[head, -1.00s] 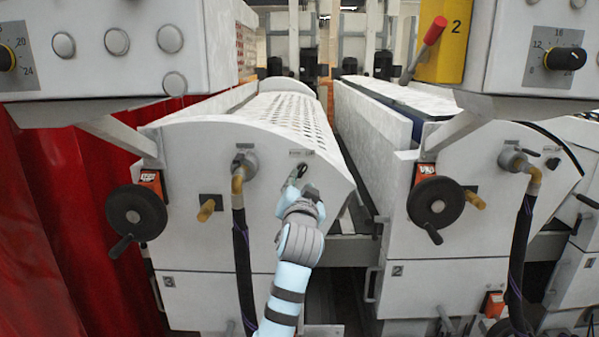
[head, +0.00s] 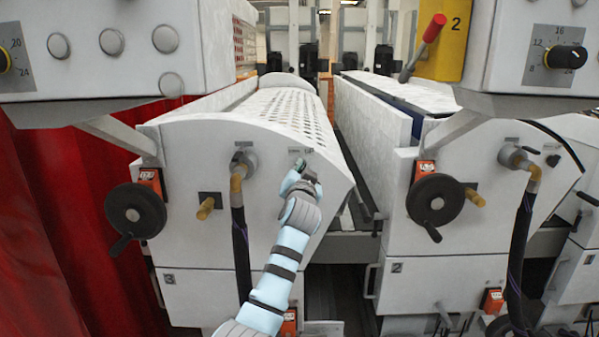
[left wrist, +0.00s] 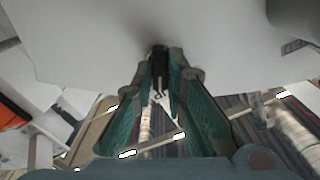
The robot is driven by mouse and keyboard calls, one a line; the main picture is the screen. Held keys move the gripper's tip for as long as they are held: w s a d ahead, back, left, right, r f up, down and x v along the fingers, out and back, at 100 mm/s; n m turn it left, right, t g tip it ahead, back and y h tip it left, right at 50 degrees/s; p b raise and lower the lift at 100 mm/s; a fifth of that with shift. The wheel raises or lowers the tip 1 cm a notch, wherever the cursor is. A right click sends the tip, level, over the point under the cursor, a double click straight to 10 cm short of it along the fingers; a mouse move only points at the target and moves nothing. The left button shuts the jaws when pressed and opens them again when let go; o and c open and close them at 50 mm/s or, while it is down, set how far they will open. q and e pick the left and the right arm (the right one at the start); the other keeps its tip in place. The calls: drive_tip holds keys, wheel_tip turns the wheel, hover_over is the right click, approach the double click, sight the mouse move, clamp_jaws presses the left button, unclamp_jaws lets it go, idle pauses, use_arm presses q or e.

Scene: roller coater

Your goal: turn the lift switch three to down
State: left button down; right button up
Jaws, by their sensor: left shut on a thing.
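The lift switch (head: 301,163) is a small dark knob on the white end panel of the left roller unit, under a small printed label. My left gripper (head: 299,176) is up against the panel at this switch and hides most of it. In the left wrist view, the two green-padded fingers (left wrist: 161,84) are shut on the dark switch knob (left wrist: 160,60), close to the white panel. Small dark letters show between the fingers, and part of another label shows at the right. The exact angle of the knob is hard to tell. My right gripper is not in view.
A hose fitting (head: 243,162) with a black hose and a black handwheel (head: 135,212) are left of the switch. A second unit with its own handwheel (head: 436,202) stands right, across a narrow gap. Control boxes (head: 110,45) overhang above. A red curtain (head: 60,230) hangs at left.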

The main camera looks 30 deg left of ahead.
use_arm(q)
drive_tip(key=shift+f, duration=0.1)
drive_tip(key=shift+a+n+b, duration=0.1)
drive_tip(key=shift+n+b, duration=3.1)
drive_tip(key=shift+n, duration=2.7)
drive_tip(key=c, duration=1.6)
unclamp_jaws()
